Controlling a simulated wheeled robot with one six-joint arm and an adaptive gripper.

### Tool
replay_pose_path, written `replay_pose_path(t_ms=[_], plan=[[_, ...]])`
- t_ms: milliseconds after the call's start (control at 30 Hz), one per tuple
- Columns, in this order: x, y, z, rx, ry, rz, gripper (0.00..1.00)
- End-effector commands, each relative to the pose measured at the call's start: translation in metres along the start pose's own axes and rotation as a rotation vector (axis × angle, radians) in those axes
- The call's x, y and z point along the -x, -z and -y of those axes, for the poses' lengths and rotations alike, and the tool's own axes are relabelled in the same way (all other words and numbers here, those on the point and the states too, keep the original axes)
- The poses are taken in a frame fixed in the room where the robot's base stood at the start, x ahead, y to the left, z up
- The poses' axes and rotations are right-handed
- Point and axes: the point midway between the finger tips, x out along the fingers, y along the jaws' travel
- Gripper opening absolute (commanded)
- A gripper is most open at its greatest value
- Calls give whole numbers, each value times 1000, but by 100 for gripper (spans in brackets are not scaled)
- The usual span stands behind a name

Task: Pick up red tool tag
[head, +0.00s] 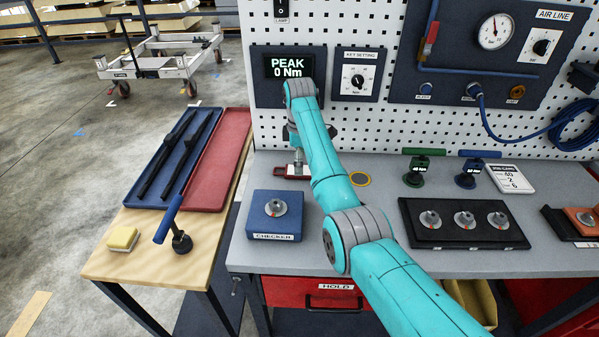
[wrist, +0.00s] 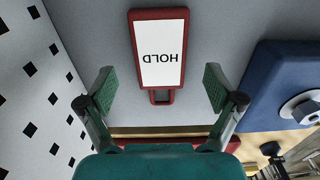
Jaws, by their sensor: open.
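The red tool tag (wrist: 177,89) is a red-framed rectangle with a white face reading HOLD and a small slotted tab at one end. In the wrist view it lies flat on the grey bench, upside down in the picture. In the head view the tag (head: 281,173) shows partly under my gripper (head: 297,160), near the bench's left back part. My gripper (wrist: 159,90) is open in the wrist view, one finger on each side of the tag's tab end. Neither finger touches the tag, and nothing is held. The height between them is hard to judge.
The blue checker block (head: 258,222) with a metal disc stands close in front of the tag. The pegboard (head: 376,125) rises behind it. A wooden table (head: 120,262) with a red tray (head: 228,150) is left. A black socket tray (head: 455,243) lies right.

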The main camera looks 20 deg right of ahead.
Motion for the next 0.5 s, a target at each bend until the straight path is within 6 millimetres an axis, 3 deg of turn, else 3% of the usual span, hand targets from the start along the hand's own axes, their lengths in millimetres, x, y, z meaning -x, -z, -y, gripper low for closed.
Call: replay_pose_path(t_ms=[167,400,500], plan=[[-22,0,0,0,0,0,92],[-24,0,0,0,-1,0,92],[-24,0,0,0,-1,0,67]])
